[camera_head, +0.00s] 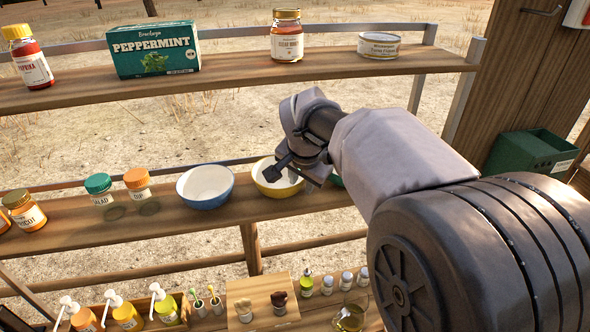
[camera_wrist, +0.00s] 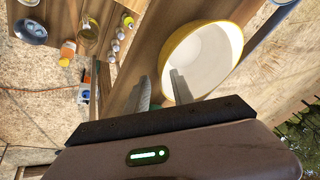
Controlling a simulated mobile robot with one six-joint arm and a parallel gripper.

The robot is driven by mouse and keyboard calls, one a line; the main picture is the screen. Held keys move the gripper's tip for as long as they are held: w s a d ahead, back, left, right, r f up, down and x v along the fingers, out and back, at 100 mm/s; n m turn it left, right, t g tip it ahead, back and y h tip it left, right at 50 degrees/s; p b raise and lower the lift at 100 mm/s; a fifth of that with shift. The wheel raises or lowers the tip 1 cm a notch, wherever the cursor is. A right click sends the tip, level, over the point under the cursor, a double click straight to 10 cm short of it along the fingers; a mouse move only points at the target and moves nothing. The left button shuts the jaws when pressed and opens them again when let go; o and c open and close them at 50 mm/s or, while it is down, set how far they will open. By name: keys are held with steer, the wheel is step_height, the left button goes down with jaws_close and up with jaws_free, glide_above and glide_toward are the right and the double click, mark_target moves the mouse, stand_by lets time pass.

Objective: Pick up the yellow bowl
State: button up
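The yellow bowl (camera_head: 275,190), white inside, stands upright on the middle shelf, partly hidden behind my gripper (camera_head: 279,171) in the head view. In the wrist view the bowl (camera_wrist: 205,52) fills the upper right, its opening facing the camera. My gripper (camera_wrist: 160,80) is open, with its two fingers apart. In the wrist view the right finger overlaps the bowl's lower left part and the left finger lies outside it over the wood. The bowl's left rim runs between the fingertips in that picture; I cannot tell whether they touch it.
A blue bowl (camera_head: 205,187) stands close left of the yellow one, with jars (camera_head: 137,180) further left. The upper shelf (camera_head: 230,78) holds a peppermint box (camera_head: 155,49), jars and a tin. Pump bottles, a wooden block (camera_head: 262,296) and small jars stand below. A green bin (camera_head: 530,152) is at right.

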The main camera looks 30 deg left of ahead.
steer(key=shift+w+a+f, duration=0.25)
steer(key=shift+a+f, duration=0.1)
steer(key=shift+f, duration=0.1)
steer(key=shift+s+r, duration=0.1)
steer(key=shift+s+d, duration=0.1)
steer(key=shift+d, duration=0.05)
steer(key=c, duration=0.4)
steer(key=shift+d, duration=0.1)
jaws_close()
stand_by(0.3)
